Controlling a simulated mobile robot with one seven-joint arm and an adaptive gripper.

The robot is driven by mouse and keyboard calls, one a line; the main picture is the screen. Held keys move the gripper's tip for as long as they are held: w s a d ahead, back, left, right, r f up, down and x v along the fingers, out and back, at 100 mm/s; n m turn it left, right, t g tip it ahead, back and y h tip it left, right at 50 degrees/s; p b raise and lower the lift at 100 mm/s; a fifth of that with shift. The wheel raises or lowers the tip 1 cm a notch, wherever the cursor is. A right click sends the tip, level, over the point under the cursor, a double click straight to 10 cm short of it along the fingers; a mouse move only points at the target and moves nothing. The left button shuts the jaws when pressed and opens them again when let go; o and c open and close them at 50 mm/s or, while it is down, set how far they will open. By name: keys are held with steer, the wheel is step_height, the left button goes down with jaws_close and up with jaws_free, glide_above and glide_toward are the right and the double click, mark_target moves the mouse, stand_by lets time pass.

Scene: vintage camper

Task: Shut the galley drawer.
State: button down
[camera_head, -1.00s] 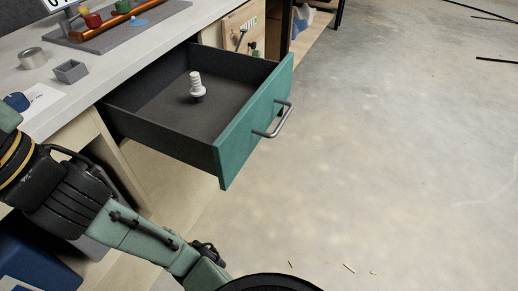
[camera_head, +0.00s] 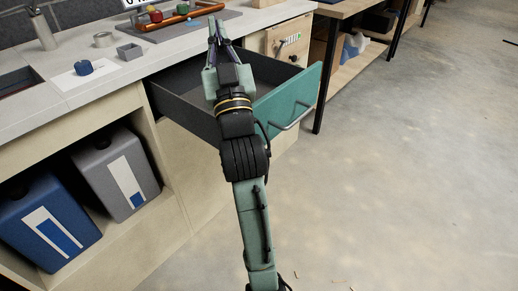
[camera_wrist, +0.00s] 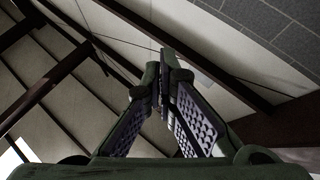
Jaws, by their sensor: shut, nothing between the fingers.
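The galley drawer with a teal front (camera_head: 297,90) stands pulled out from under the worktop, its dark grey inside (camera_head: 182,92) partly covered by my arm. A bar handle (camera_head: 297,118) crosses the outer face of the front. My gripper (camera_head: 213,24) is raised above the drawer in the head view, pointing up and apart from the front and handle. In the wrist view its fingers (camera_wrist: 163,72) meet at the tips with nothing between them, against the ceiling. The white fitting inside the drawer is hidden now.
The worktop (camera_head: 110,70) holds a small grey box (camera_head: 130,52), a tape roll (camera_head: 103,40) and a tray with a copper pipe (camera_head: 185,18). Blue (camera_head: 45,215) and grey (camera_head: 115,175) canisters stand in the open cubby. The floor (camera_head: 400,190) to the right is clear.

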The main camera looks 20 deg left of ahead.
steer(key=w+d+f+m+h, duration=0.1)
steer(key=w+d+f+h, duration=0.2)
steer(key=w+d+f, duration=0.1)
steer(key=w+d+f+m+h, duration=0.2)
steer(key=w+d+f+h, duration=0.1)
steer(key=w+d+f, duration=0.1)
steer(key=w+d+f+m+g+h+b, duration=0.1)
steer(key=w+d+f+m+h, duration=0.1)
steer(key=d+f, duration=0.4)
steer(key=shift+w+d+f+h, duration=0.1)
steer(key=shift+w+d+h, duration=0.2)
steer(key=shift+w+h, duration=0.2)
steer(key=shift+w+d+f+h, duration=0.1)
steer(key=shift+w+d+h, duration=0.15)
steer(key=shift+w+h, duration=0.2)
steer(key=w+d+f+m+g+h, duration=0.2)
steer(key=d+f+m+g, duration=0.2)
steer(key=d+f, duration=0.65)
steer(key=s+a+r+m+g+y, duration=0.1)
steer(key=s+a+g+y, duration=0.2)
steer(key=s+g+y, duration=0.5)
steer(key=s+a+m+g+y, duration=0.2)
steer(key=s+y, duration=0.5)
steer(key=s, duration=0.5)
steer(key=p+x, duration=0.1)
steer(key=x, duration=1.3)
steer(key=shift+w+d, duration=0.2)
steer(key=shift+w, duration=0.15)
steer(key=shift+a+r, duration=0.1)
